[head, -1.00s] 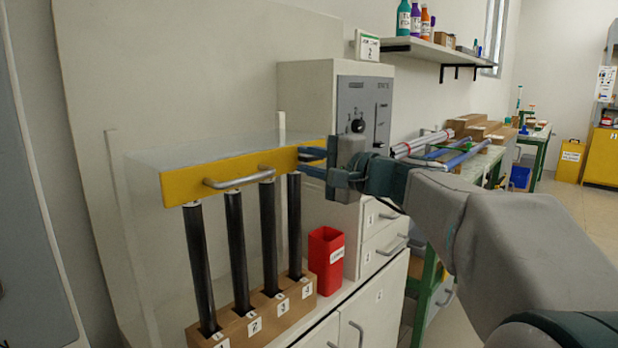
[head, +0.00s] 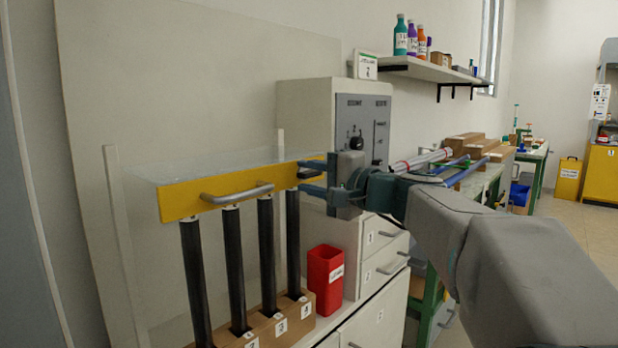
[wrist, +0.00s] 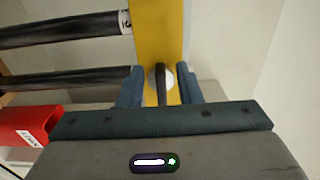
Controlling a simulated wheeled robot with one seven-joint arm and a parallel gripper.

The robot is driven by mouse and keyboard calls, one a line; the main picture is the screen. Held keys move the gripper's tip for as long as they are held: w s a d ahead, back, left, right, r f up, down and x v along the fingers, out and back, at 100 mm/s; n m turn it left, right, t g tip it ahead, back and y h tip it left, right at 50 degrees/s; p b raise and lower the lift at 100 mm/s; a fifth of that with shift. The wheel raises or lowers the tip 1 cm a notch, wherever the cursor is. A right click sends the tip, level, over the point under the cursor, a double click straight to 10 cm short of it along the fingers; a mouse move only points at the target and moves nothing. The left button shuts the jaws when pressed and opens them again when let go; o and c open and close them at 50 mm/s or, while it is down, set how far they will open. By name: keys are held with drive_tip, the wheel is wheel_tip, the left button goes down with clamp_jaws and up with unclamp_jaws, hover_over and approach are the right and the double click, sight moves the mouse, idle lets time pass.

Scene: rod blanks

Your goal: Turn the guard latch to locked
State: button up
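The guard is a clear panel with a yellow front bar (head: 180,202) and a grey handle (head: 237,194). The guard latch (wrist: 160,82) is a small dark lever on a pale round base at the bar's right end. In the wrist view it lies lengthwise along the bar. My gripper (wrist: 160,88) is open, with one blue-grey finger on each side of the lever and a visible gap on both sides. In the head view my gripper (head: 313,177) is at the bar's right end, and its fingers partly hide the latch.
Dark rods (head: 235,270) stand upright behind the bar in a numbered wooden block (head: 278,328). A red bin (head: 325,280) stands right of them, below my gripper. A grey control box (head: 300,115) with a black knob (head: 357,143) is just behind my wrist.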

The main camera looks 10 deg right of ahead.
drive_tip(key=p+v, duration=0.2)
drive_tip(key=v, duration=1.1)
drive_tip(key=shift+s+d, duration=0.25)
drive_tip(key=shift+s, duration=0.1)
